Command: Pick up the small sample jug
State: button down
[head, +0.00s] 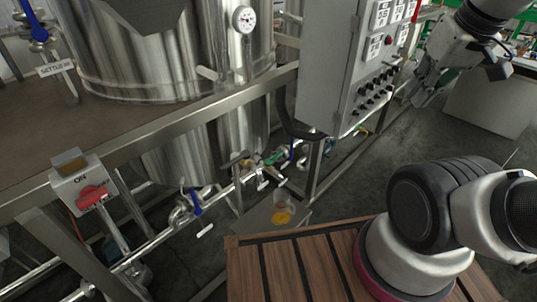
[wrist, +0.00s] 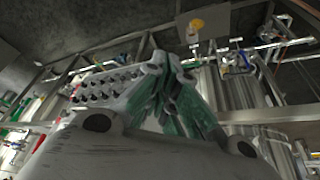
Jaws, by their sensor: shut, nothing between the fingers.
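The small sample jug (head: 282,211) looks clear, with yellow-orange at its base. In the wrist view a small pale item with yellow (wrist: 195,27), likely the jug, shows near the top. My gripper (head: 420,100) is at the upper right in the head view, far from the jug. In the wrist view its fingers (wrist: 165,75) are together and empty. The jug's handle is too small to make out.
A grey control cabinet (head: 342,75) stands between my gripper and the steel tanks (head: 170,55). Pipes with blue-handled valves (head: 193,203) run beside the jug. Open floor (head: 365,178) lies right of the jug.

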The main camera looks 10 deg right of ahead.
aim_at(282, 202)
jog(key=j+z, duration=1.15)
jog(key=j, duration=0.1)
